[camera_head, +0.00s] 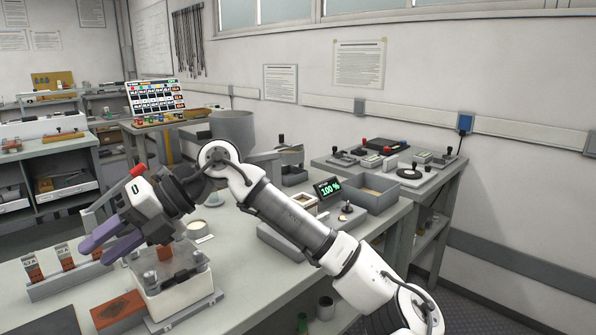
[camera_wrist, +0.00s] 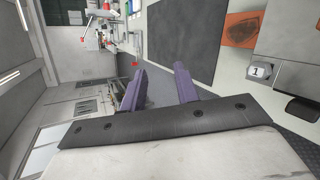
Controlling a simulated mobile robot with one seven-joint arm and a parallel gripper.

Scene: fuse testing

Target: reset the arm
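My arm (camera_head: 298,222) reaches from the lower right across the workbench, bent at a raised elbow. My gripper (camera_head: 100,246) is at the left of the head view, above the bench and near the clear-topped test fixture (camera_head: 165,289). Its two purple fingers point down and to the left. In the wrist view my gripper (camera_wrist: 160,78) shows its two fingers spread apart, with nothing between them. The gripper is open and empty.
Orange-labelled fuses (camera_head: 66,257) stand in a rack left of the fixture. A brown-orange plate (camera_head: 118,311) lies in front. A grey tray (camera_head: 368,193) and a display reading 100 % (camera_head: 328,187) are behind my arm. A side bench (camera_head: 440,185) stands at right.

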